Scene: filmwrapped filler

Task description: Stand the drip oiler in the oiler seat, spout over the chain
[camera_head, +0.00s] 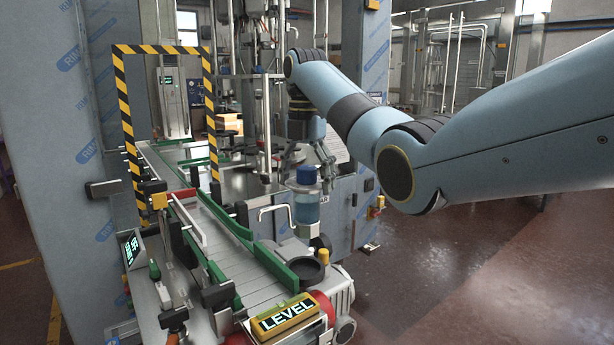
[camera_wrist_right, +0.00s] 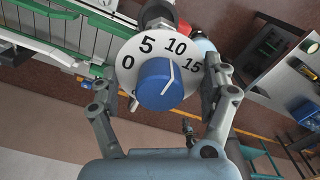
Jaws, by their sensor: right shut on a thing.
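The drip oiler (camera_head: 306,208) has a blue cap and a clear bluish body. My right gripper (camera_head: 309,165) is shut on its upper part and holds it upright, above and apart from the machine. A pale bent spout (camera_head: 274,208) reaches left from its side towards the conveyor. In the right wrist view, the oiler's white dial (camera_wrist_right: 128,58) with a blue knob lies between the fingers of the right gripper (camera_wrist_right: 150,85). A dark round cup (camera_head: 302,271), which looks like the oiler seat, sits below the oiler beside the conveyor. The chain (camera_head: 235,251) runs between green rails. My left gripper is out of view.
A yellow-black striped frame (camera_head: 124,105) arches over the conveyor. A small green-lit display (camera_head: 131,249) is at the left. Film-wrapped panels stand behind, and open floor (camera_head: 450,255) lies to the right.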

